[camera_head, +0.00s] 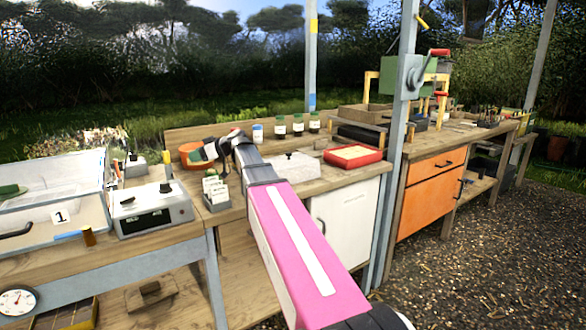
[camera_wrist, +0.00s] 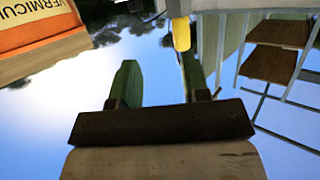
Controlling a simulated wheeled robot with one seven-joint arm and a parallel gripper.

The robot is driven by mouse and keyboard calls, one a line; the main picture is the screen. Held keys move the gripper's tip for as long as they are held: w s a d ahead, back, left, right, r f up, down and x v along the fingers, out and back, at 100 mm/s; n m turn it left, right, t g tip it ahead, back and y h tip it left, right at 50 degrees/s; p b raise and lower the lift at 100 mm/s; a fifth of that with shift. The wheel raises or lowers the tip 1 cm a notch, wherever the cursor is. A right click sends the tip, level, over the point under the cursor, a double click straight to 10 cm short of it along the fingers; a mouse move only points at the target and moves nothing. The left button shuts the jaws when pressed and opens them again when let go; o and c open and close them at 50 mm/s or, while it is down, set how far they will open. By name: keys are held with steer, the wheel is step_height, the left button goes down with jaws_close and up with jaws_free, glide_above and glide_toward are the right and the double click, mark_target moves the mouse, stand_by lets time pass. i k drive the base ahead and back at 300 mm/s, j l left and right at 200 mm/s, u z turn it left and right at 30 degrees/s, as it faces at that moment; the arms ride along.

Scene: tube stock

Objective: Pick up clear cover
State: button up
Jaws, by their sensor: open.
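A clear box-like cover (camera_head: 62,172) stands at the far left of the head view, on a tray marked 1 on the bench. In the head view my gripper (camera_head: 203,152) is over the bench to the right of this cover, apart from it. In the wrist view my gripper (camera_wrist: 158,85) has two green fingers spread apart with nothing between them. The clear cover cannot be made out in the wrist view.
A white control box (camera_head: 150,212) stands between the cover and my arm. A label holder (camera_head: 216,192), an orange pot (camera_head: 190,154), a white lidded box (camera_head: 291,166) and a red tray (camera_head: 353,162) are on the bench. A post (camera_head: 400,100) rises at right.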

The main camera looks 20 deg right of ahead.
mark_target(298, 167)
steer(key=k+l, duration=0.1)
steer(key=l, duration=0.2)
steer(key=k+l, duration=0.1)
steer(key=l, duration=1.05)
steer(key=k+l+z, duration=0.15)
steer(key=l, duration=0.4)
